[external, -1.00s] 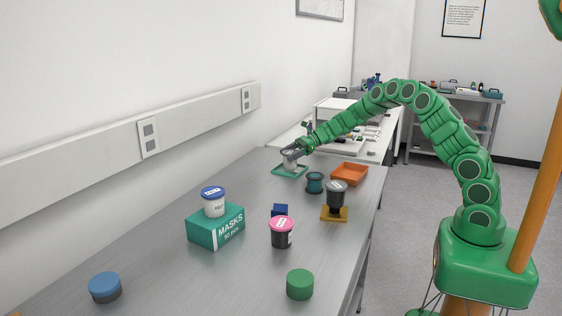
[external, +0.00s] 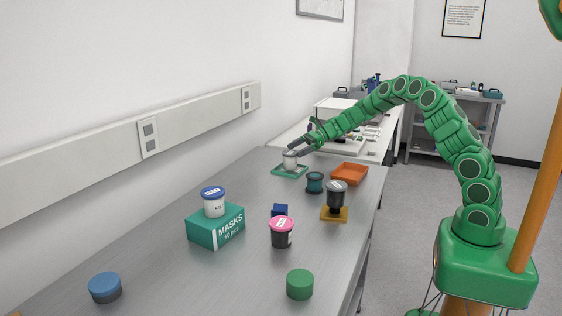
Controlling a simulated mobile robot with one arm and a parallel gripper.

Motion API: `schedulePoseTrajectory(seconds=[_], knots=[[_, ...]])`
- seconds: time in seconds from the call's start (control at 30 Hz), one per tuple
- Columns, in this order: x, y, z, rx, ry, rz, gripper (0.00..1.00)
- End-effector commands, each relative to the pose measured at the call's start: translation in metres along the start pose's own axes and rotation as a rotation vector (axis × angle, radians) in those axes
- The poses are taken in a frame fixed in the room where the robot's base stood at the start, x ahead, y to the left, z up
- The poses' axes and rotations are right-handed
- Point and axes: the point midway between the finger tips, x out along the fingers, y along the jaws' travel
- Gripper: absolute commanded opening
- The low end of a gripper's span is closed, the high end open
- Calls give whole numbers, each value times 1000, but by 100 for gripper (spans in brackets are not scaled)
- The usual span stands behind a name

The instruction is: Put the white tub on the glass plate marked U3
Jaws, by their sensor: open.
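A small white tub (external: 290,163) with a grey lid stands upright on a green-rimmed plate or tray (external: 280,174) at the far end of the metal table. I cannot read a U3 mark on it or tell whether its middle is glass. My gripper (external: 294,149) is open, just above and behind the tub's lid, and appears clear of it. A second white tub (external: 214,208) with a blue lid stands on a green masks box (external: 215,230) at the left.
Nearer are a blue block (external: 279,210), a pink-lidded black tub (external: 282,237), a green cylinder (external: 300,284) and a blue-topped puck (external: 105,288).

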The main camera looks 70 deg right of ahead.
Motion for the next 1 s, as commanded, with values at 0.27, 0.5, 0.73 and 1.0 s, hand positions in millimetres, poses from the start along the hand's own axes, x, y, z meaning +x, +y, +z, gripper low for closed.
schedulePoseTrajectory(seconds=[0.27, 0.5, 0.73, 1.0], knots=[[-50, -1, -1, 1, 1, -4, 100], [-73, 0, -1, 0, 1, 0, 100], [-77, 1, 0, -1, 2, 2, 100], [-56, 54, 37, -148, 30, 108, 100]])
